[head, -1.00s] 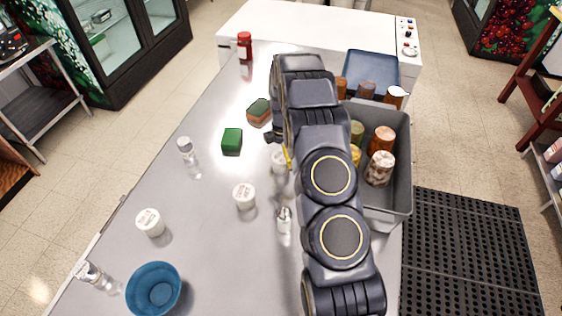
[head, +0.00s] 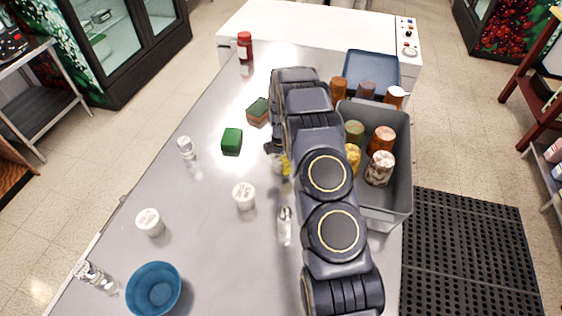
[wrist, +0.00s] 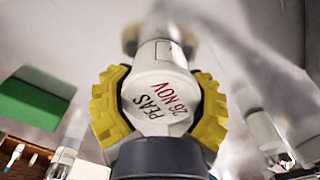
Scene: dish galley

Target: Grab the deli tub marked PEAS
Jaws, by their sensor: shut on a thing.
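The deli tub (wrist: 158,85) is white, with PEAS and 26 NOV lettered on its end face in the wrist view. My gripper (wrist: 160,112) has its yellow padded fingers closed around the tub, one on each side. In the head view my gripper (head: 284,163) is over the steel counter, and my arm hides most of it and the tub. Two similar white tubs stand on the counter, one in the middle (head: 244,197) and one at the left (head: 149,222); their lettering is too small to read.
A grey bin (head: 402,200) with several jars stands right of my arm, near a blue tray (head: 372,70). A green block (head: 231,141), a sponge (head: 258,111), clear shakers (head: 284,226) and a blue bowl (head: 154,290) are on the counter. A red jar (head: 245,46) stands at the back.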

